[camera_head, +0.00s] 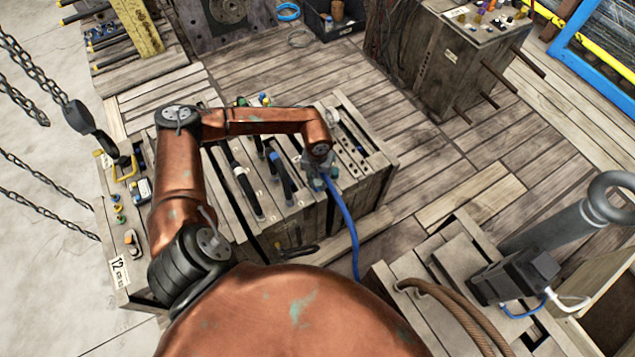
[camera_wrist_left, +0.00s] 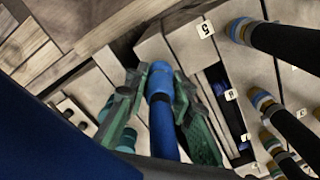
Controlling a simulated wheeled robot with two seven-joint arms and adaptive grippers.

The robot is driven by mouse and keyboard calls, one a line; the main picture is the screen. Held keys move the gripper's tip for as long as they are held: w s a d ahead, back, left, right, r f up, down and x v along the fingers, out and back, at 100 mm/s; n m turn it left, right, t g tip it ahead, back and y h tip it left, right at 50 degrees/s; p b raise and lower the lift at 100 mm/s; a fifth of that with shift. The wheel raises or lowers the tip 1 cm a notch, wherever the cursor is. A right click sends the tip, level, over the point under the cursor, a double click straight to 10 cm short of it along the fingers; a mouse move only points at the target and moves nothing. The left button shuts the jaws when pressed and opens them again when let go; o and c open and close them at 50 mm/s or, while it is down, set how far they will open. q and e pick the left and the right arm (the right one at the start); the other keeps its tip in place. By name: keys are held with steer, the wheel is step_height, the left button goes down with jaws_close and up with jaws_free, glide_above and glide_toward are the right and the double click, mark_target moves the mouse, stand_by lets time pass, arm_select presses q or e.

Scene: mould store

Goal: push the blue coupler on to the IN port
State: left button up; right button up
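The blue coupler (camera_wrist_left: 160,82) sits on the end of a blue hose (camera_head: 346,225). My left gripper (camera_wrist_left: 160,88) has its green fingers closed on both sides of the coupler in the left wrist view. In the head view my left gripper (camera_head: 319,176) is at the right part of the pale slotted mould block (camera_head: 345,205), and the hose hangs down from it. The coupler's front end lies close to the block's face. I cannot tell whether it touches a port. No IN label is readable. My right gripper is not in view.
A chain hook (camera_head: 85,118) hangs at the left. A grey cylinder with a ring (camera_head: 550,230) and a brown hose (camera_head: 445,300) are at the lower right.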

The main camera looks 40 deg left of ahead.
arm_select(q)
steer(key=o, duration=0.5)
step_height(320, 180, up, 12)
stand_by(0.6)
